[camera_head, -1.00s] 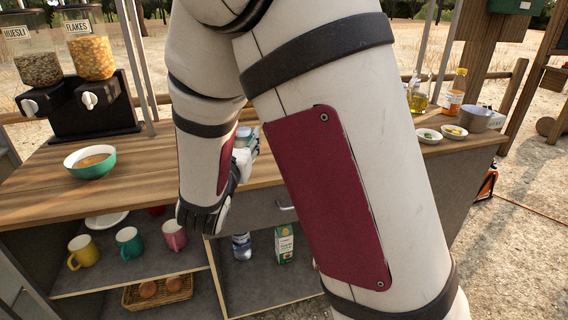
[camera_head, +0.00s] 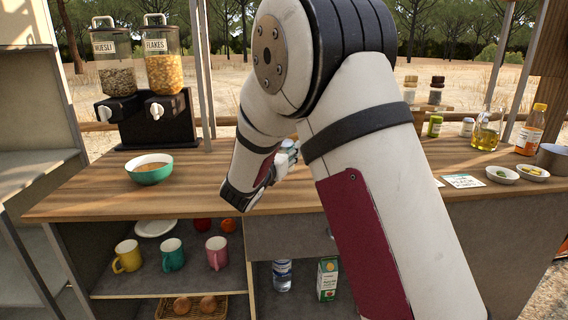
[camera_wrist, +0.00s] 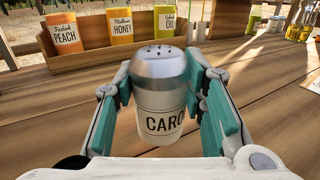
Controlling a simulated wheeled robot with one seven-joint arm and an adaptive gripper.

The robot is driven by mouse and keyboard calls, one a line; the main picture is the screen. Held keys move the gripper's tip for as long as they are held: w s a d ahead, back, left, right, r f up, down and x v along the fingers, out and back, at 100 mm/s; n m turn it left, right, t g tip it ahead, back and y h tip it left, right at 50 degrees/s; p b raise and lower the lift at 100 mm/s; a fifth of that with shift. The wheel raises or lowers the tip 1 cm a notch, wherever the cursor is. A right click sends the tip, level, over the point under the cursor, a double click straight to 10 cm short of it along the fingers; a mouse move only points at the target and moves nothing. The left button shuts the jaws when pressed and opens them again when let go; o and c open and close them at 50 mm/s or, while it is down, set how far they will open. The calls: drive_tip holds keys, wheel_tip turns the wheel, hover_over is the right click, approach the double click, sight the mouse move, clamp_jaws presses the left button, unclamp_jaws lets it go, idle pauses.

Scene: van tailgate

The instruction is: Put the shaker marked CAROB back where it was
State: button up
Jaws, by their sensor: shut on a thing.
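The shaker marked CAROB (camera_wrist: 160,95), with a silver perforated top and a white label reading "CARO", is between the teal finger pads of my gripper (camera_wrist: 160,105) in the wrist view. My gripper is shut on it and holds it upright over the wooden counter (camera_wrist: 45,100). I cannot tell whether its base touches the wood. In the head view my gripper (camera_head: 285,160) is at the counter's middle, largely hidden by my arm. Small shakers stand on a wooden rack (camera_head: 443,107) at the back right of the head view.
A green bowl (camera_head: 149,171) and a cereal dispenser (camera_head: 150,110) are at left. An oil bottle (camera_head: 486,133) and small bowls (camera_head: 502,175) are at right.

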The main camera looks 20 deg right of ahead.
drive_tip(key=shift+w+d, duration=0.1)
drive_tip(key=shift+w, duration=0.8)
drive_tip(key=shift+w+f+b, duration=0.15)
drive_tip(key=shift+f+b, duration=0.6)
drive_tip(key=shift+f, duration=1.05)
drive_tip(key=shift+f, duration=0.2)
drive_tip(key=o, duration=1.2)
drive_tip(key=shift+r, duration=0.15)
